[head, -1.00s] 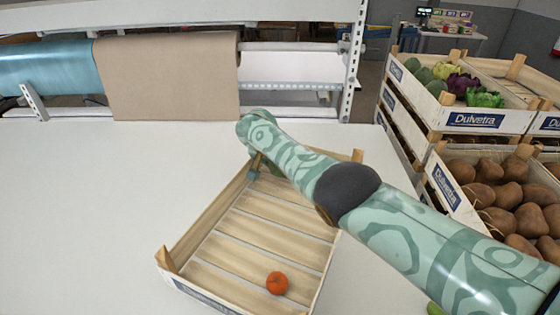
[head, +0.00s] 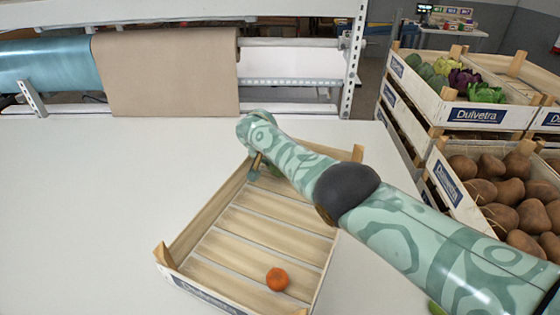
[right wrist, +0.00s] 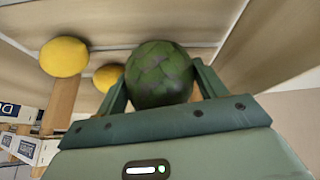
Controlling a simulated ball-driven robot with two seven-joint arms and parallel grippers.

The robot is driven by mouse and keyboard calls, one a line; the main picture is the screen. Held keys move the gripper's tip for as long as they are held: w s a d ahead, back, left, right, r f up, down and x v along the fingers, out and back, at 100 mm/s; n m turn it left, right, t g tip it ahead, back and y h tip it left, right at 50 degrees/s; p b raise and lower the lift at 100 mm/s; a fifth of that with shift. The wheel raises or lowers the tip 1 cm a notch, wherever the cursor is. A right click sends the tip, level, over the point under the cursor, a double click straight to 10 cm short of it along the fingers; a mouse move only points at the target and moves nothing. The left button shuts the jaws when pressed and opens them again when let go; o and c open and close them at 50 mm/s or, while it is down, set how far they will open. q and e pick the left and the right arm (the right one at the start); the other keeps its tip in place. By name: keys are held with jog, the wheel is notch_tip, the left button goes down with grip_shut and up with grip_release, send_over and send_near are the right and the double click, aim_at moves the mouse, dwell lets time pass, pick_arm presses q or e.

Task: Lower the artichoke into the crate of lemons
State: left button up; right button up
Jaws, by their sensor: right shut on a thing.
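The artichoke (right wrist: 160,75), round and dark green with overlapping scales, is held between the two fingers of my right gripper (right wrist: 160,88) in the right wrist view. Two yellow lemons (right wrist: 64,57) lie on the slatted crate floor beyond it there. In the head view the shallow wooden crate (head: 204,211) stands on the white table. My right arm reaches across its far end, where one finger of the gripper (head: 257,166) shows beside a bit of green. The arm hides the lemons and most of the artichoke there. I cannot tell whether the artichoke touches the crate floor. My left gripper is not in view.
An orange fruit (head: 277,279) lies in the near part of the crate. A green thing (head: 435,308) is partly visible at the lower right. Stacked produce crates (head: 430,101) stand at the right, paper rolls (head: 166,75) at the back. The table (head: 80,220) is clear on the left.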

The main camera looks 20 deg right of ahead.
jog(key=shift+f+b, duration=0.4)
jog(key=shift+f, duration=0.35)
dwell(0.4)
jog(key=o, duration=1.2)
